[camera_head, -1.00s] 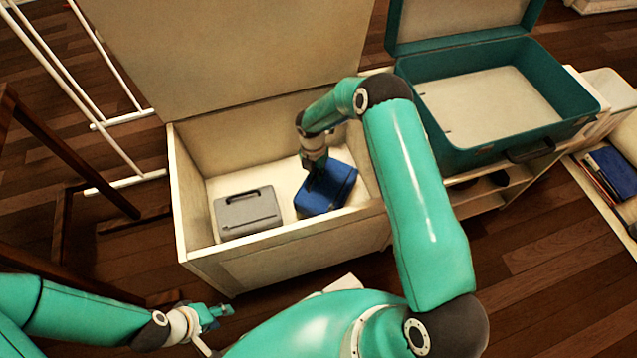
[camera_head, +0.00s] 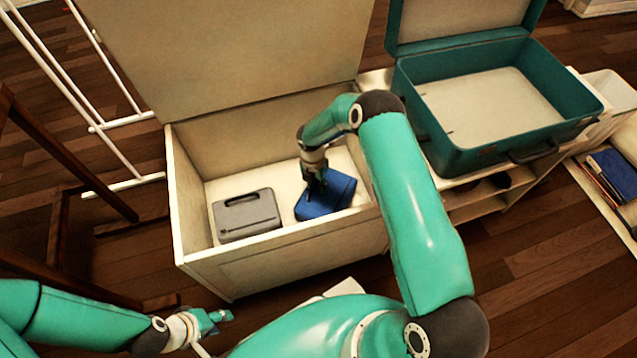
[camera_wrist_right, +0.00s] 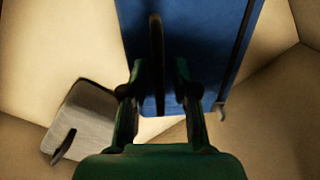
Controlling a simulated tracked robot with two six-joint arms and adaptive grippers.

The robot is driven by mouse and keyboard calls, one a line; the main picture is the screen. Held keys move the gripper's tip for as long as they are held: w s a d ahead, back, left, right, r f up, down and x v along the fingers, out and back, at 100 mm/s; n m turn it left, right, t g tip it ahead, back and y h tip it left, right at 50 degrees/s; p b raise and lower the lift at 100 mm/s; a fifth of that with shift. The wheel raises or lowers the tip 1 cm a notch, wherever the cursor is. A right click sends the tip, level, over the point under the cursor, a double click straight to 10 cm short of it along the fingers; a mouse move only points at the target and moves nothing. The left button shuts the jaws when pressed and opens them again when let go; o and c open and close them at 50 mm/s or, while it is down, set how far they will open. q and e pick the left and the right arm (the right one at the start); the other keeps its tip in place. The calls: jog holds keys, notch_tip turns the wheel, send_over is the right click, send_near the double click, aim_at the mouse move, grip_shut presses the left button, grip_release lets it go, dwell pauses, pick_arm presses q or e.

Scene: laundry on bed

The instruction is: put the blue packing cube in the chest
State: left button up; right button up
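The blue packing cube (camera_head: 330,197) is inside the open cream chest (camera_head: 290,246), in its right half, and seems to lie on the floor. My right gripper (camera_head: 314,187) reaches down over the cube. In the right wrist view the fingers (camera_wrist_right: 158,72) stand apart, one on each side of the cube's dark handle (camera_wrist_right: 156,45), with gaps between them and it. The blue cube (camera_wrist_right: 205,40) fills the top of that view. My left gripper (camera_head: 220,316) hangs low in front of the chest, away from the cube; its finger gap is too small to judge.
A grey case (camera_head: 247,214) lies in the chest, left of the cube. The chest's raised lid (camera_head: 225,50) stands behind. An open teal suitcase (camera_head: 470,160) sits on a shelf unit to the right. A white rack (camera_head: 125,187) and a dark wooden frame (camera_head: 70,150) stand left.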

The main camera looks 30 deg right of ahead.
jog(key=shift+r, duration=0.1)
notch_tip(320, 180, up, 12)
jog(key=p, duration=0.3)
jog(key=shift+w+a, duration=0.25)
jog(key=shift+w, duration=0.1)
dwell(0.4)
